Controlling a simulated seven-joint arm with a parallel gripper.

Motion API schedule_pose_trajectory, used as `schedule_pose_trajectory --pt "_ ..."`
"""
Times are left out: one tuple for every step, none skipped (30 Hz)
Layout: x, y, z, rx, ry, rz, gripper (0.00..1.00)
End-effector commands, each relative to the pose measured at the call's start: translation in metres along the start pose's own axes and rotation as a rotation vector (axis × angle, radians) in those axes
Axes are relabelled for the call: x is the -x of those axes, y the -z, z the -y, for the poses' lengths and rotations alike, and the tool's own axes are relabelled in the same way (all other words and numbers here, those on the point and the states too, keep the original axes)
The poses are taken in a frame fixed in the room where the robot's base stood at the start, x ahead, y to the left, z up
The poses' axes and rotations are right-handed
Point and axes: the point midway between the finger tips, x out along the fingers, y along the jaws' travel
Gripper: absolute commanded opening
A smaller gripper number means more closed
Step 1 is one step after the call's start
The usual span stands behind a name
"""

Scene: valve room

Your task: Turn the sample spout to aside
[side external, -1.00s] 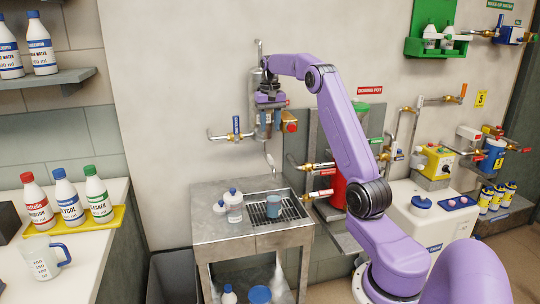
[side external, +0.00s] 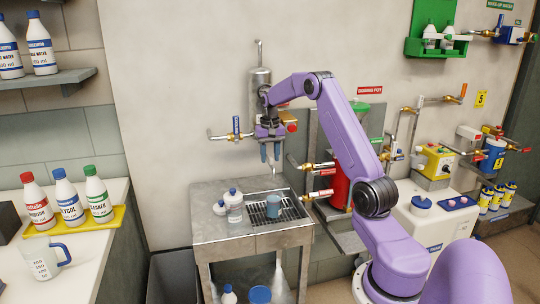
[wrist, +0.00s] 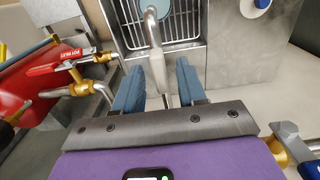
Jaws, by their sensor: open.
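The sample spout shows in the wrist view as a curved grey metal pipe (wrist: 154,32) with a thicker pale sleeve, running between my two blue fingers. In the side view only its lower end (side external: 274,168) shows, just below my fingers; the rest is hidden behind my gripper. My gripper (side external: 270,152) is open and points down in front of the wall, over the sink table. In the wrist view its fingers (wrist: 157,85) stand on either side of the spout, with a gap visible. I cannot tell whether either finger touches it.
A blue-grey cup (side external: 273,207) stands on the sink grate (side external: 261,219) below the spout. White bottles (side external: 234,207) stand left of it. A blue-handled valve pipe (side external: 236,130) is left of my gripper; brass valves with red labels (side external: 320,196) are to the right.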

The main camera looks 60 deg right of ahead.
Motion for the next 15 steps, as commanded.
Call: schedule_pose_trajectory --pt "0.0001 0.0000 0.0000 0.000 0.000 0.000 0.40" --pt "0.0001 0.0000 0.0000 0.000 0.000 0.000 0.40" --pt "0.0002 0.0000 0.0000 0.000 0.000 0.000 0.34" --pt "0.0002 0.0000 0.0000 0.000 0.000 0.000 0.24" --pt "0.0003 0.0000 0.0000 0.000 0.000 0.000 0.14" --pt "0.0003 0.0000 0.0000 0.000 0.000 0.000 0.01" --pt "0.0004 0.0000 0.0000 0.000 0.000 0.000 0.00" --pt "0.0004 0.0000 0.0000 0.000 0.000 0.000 0.00" --pt "0.0005 0.0001 0.0000 0.000 0.000 0.000 0.00" --pt "0.0005 0.0001 0.0000 0.000 0.000 0.000 0.00" --pt "0.0005 0.0001 0.0000 0.000 0.000 0.000 0.00" --pt "0.0006 0.0001 -0.0003 0.002 0.000 0.000 0.00" --pt "0.0006 0.0001 -0.0008 0.007 0.000 0.000 0.00" --pt "0.0007 0.0002 -0.0017 0.014 0.000 0.000 0.00" --pt "0.0008 0.0004 -0.0034 0.029 0.000 0.000 0.00"
